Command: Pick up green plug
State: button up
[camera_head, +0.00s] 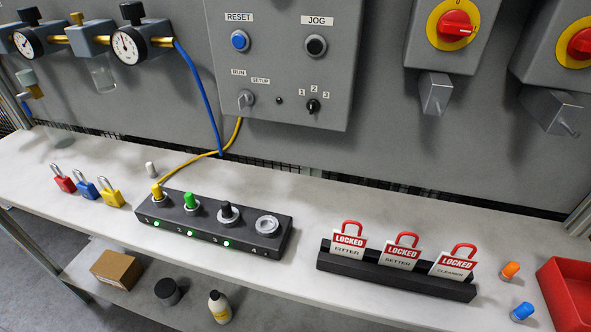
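The green plug (189,199) stands upright in the second position of a dark numbered block (276,225) on the shelf. A small green light glows in front of it. A yellow plug (157,191) stands to its left in position 1, with a yellow cable close behind it. A black plug (227,211) stands to its right in position 3. Position 4 holds an empty-looking metal ring socket (266,225). My gripper is not in view.
Padlocks (85,190) and a small grey-white cylinder (151,168) lie left on the shelf (340,205). A rack of LOCKED tags (395,273), orange (510,270) and blue (522,311) plugs and a red bin (566,297) are right. A control panel (285,60) overhangs behind.

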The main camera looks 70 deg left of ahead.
aim_at(190, 201)
jog(key=u, duration=3.2)
jog(key=l, duration=0.05)
